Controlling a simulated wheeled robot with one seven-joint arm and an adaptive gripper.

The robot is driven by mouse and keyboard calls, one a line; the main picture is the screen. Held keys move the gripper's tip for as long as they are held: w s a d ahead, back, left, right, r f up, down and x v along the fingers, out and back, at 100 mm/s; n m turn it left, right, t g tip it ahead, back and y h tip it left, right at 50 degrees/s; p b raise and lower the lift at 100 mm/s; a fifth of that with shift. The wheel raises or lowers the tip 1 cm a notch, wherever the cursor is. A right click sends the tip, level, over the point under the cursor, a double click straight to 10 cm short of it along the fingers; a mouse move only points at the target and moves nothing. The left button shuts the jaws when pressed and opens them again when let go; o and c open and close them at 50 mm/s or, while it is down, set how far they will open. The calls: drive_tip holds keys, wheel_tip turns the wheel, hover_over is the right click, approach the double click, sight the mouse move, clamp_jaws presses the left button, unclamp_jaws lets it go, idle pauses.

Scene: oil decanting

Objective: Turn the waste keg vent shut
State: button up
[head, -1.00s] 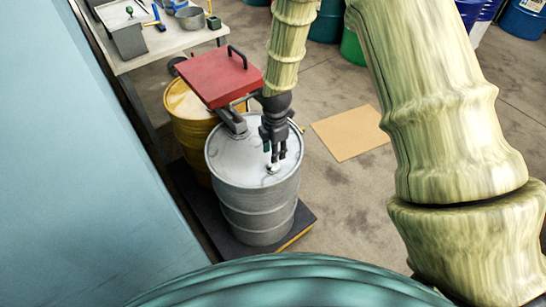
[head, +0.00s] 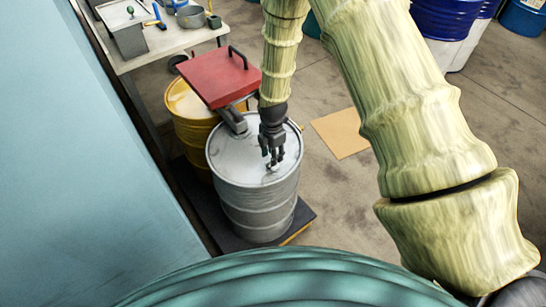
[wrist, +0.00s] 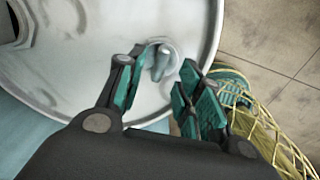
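The silver drum (head: 240,195), seemingly the waste keg, stands upright in the head view. Its lid carries a small grey vent (wrist: 162,60) on a round fitting near the rim, clear in the wrist view and mostly hidden by my fingers in the head view. My gripper (head: 271,161) points down over this side of the lid. In the wrist view my gripper (wrist: 158,88) is open, its teal-padded fingers apart. The vent shows just beyond the gap between the fingertips; I cannot tell whether they touch it.
A yellow drum (head: 196,125) stands behind left, with a red handled plate (head: 218,77) above it. The silver drum stands on a dark pallet (head: 300,216). A workbench (head: 150,52) with tools is at the back left. A cardboard sheet (head: 341,133) lies on open floor to the right.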

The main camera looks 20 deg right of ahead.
drive_tip(key=shift+f+p, duration=0.35)
drive_tip(key=shift+f, duration=1.2)
drive_tip(key=shift+c, duration=0.2)
clamp_jaws()
